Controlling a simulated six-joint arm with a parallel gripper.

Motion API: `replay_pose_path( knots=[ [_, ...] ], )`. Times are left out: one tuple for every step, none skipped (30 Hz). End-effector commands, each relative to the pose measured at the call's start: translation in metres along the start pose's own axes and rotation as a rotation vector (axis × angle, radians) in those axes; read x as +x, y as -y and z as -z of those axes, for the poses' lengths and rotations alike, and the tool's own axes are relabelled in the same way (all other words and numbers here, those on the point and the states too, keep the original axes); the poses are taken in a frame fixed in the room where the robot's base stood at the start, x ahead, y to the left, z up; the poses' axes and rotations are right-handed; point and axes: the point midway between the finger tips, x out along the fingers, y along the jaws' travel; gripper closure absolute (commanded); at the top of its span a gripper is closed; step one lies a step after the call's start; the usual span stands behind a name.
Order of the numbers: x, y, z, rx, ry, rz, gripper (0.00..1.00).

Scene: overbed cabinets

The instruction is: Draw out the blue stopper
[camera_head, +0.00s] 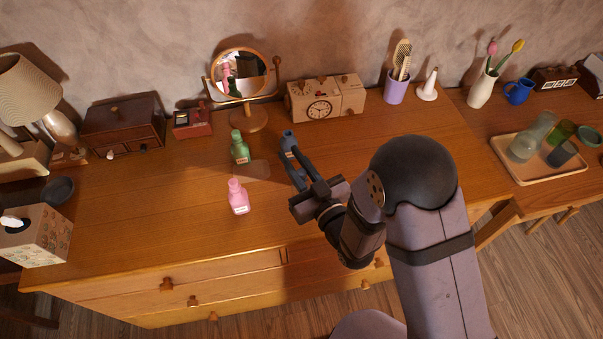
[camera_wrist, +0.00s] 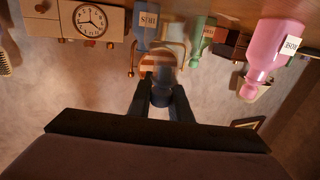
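The blue bottle (camera_head: 288,139) stands on the dresser beyond my gripper (camera_head: 296,160), partly covered by it. In the wrist view, where the scene is upside down, the blue bottle (camera_wrist: 147,22) carries an IRIS label, and its narrow neck shows no stopper on it. My gripper (camera_wrist: 161,92) is shut on the blue stopper (camera_wrist: 162,88), a small dark blue piece between the fingertips. The stopper looks apart from the bottle and nearer to the camera. In the head view the fingers hide the stopper.
A green bottle (camera_head: 240,150) and a pink bottle (camera_head: 238,198) stand to the left. The round mirror (camera_head: 238,75) and the wooden clock (camera_head: 320,108) are behind. The dresser top (camera_head: 130,220) is clear at the left front.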

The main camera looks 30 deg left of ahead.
Motion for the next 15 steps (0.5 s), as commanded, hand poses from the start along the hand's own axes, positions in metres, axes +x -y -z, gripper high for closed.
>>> replay_pose_path(
  knots=[
    [-0.0001, -0.0001, 0.0001, 0.000, 0.000, 0.000, 1.00],
    [-0.0001, -0.0001, 0.0002, 0.000, 0.000, 0.000, 1.00],
    [-0.0001, -0.0001, 0.0002, 0.000, 0.000, 0.000, 1.00],
    [-0.0001, -0.0001, 0.0002, 0.000, 0.000, 0.000, 1.00],
    [-0.0001, -0.0001, 0.0002, 0.000, 0.000, 0.000, 1.00],
    [-0.0001, -0.0001, 0.0004, 0.000, -0.001, 0.000, 1.00],
    [-0.0001, -0.0001, 0.0003, 0.000, -0.001, 0.000, 1.00],
    [-0.0001, -0.0001, 0.0004, 0.000, -0.001, 0.000, 1.00],
    [-0.0001, -0.0001, 0.0004, 0.000, -0.001, 0.000, 1.00],
    [-0.0001, -0.0001, 0.0004, 0.000, -0.001, 0.000, 1.00],
    [-0.0001, -0.0001, 0.0004, 0.000, -0.001, 0.000, 1.00],
    [-0.0001, -0.0001, 0.0006, 0.000, -0.001, 0.000, 1.00],
    [-0.0001, -0.0001, 0.0008, 0.000, -0.001, 0.000, 1.00],
    [-0.0001, -0.0001, 0.0011, 0.000, -0.001, 0.000, 1.00],
    [-0.0001, -0.0001, 0.0018, 0.000, -0.001, 0.000, 1.00]
  ],
)
